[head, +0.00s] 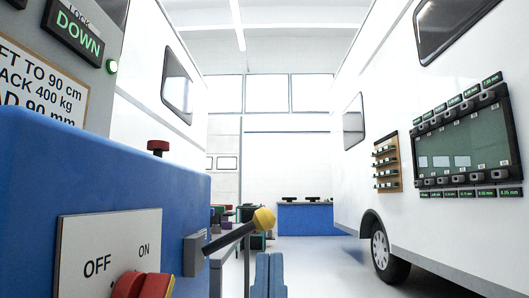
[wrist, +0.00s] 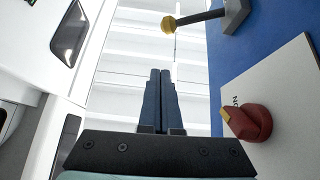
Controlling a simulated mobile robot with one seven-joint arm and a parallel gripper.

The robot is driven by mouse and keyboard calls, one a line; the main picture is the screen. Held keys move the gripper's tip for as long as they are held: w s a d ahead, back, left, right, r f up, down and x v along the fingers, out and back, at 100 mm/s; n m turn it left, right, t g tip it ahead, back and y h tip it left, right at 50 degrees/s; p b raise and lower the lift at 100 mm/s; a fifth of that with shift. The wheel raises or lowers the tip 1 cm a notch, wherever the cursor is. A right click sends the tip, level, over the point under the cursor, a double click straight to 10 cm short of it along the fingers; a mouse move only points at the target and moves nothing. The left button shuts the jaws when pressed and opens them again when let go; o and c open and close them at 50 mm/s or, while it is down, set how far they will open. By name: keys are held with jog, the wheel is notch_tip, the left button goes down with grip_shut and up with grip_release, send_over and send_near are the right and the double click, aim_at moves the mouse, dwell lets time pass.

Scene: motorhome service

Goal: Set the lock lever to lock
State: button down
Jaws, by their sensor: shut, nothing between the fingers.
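The lever (head: 228,238) is a dark bar with a yellow ball knob (head: 264,219). It sticks out from a grey mount (head: 194,254) at the right edge of the blue housing (head: 110,165), tilted slightly up toward the knob. No label shows beside it. In the wrist view the lever (wrist: 200,17) and its knob (wrist: 168,24) are at the top, beyond my fingertips. My gripper (head: 268,258) has its blue fingers together and empty, below the knob in the head view. It also shows in the wrist view (wrist: 160,72), apart from the lever.
A red rotary switch (head: 143,284) sits on a white OFF/ON plate (head: 105,245); it is close to my gripper's right in the wrist view (wrist: 247,121). A red button (head: 157,147) tops the housing. A display (head: 75,30) reads DOWN beside a green lamp. A motorhome stands right; the floor between is clear.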

aim_at(261, 211)
jog(key=w+a+r+n+g+p, duration=0.2)
jog(key=w+r+g+p, duration=0.75)
jog(key=p, duration=2.75)
jog(key=s+a+r+g+h+p, duration=0.1)
jog(key=s+r+p, duration=0.4)
jog(key=p, duration=1.8)
jog(key=shift+s+a+r+g, duration=0.4)
jog(key=shift+a+r+g, duration=0.35)
jog(key=shift+g, duration=0.2)
jog(key=shift+f, duration=0.1)
jog(key=shift+w, duration=0.15)
